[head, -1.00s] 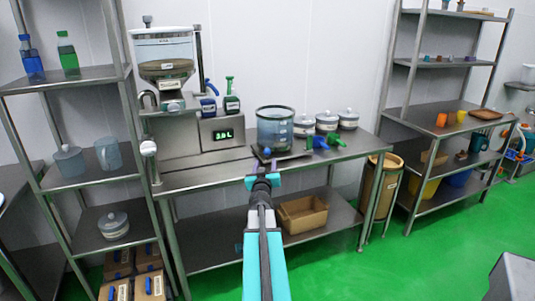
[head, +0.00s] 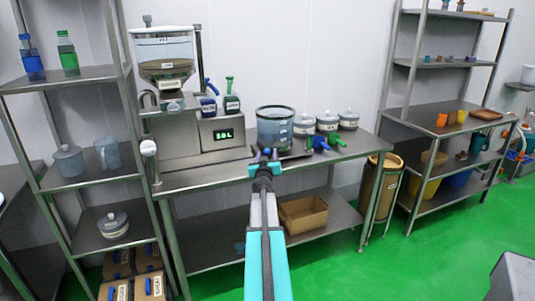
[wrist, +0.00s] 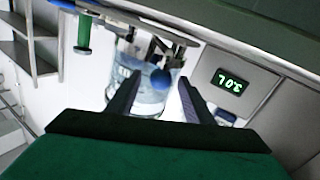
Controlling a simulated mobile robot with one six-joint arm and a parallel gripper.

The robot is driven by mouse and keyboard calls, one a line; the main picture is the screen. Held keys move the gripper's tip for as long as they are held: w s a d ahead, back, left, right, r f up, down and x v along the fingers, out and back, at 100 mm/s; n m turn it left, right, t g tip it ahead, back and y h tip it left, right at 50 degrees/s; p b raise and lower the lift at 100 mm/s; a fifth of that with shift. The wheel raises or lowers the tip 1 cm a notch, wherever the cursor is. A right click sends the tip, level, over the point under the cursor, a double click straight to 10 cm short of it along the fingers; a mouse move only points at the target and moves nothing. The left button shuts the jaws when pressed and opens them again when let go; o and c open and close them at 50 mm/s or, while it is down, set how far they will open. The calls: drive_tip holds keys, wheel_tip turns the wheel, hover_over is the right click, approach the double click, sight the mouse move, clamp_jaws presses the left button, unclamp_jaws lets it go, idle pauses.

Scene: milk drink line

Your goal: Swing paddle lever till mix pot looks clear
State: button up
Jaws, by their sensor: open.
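The mix pot (head: 275,127) is a clear glass vessel with bluish liquid, standing on the steel bench. It also shows upside down in the wrist view (wrist: 150,97), with pale, slightly cloudy liquid. A round blue knob (wrist: 160,78), which looks like the paddle lever's end, is in front of the pot in the wrist view. My gripper (head: 265,157) is at the bench's front edge, just in front of the pot. In the wrist view its dark fingers (wrist: 157,98) are spread, with the knob seen between them. I cannot tell whether they touch it.
Several lidded jars (head: 327,120) and a green-and-blue tool (head: 322,142) are to the right. A cardboard box (head: 302,213) is on the lower shelf. The green floor in front is open.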

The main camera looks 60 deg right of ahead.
sight(268, 154)
drive_tip(key=shift+x, duration=1.45)
clamp_jaws()
drive_tip(key=shift+d, duration=0.1)
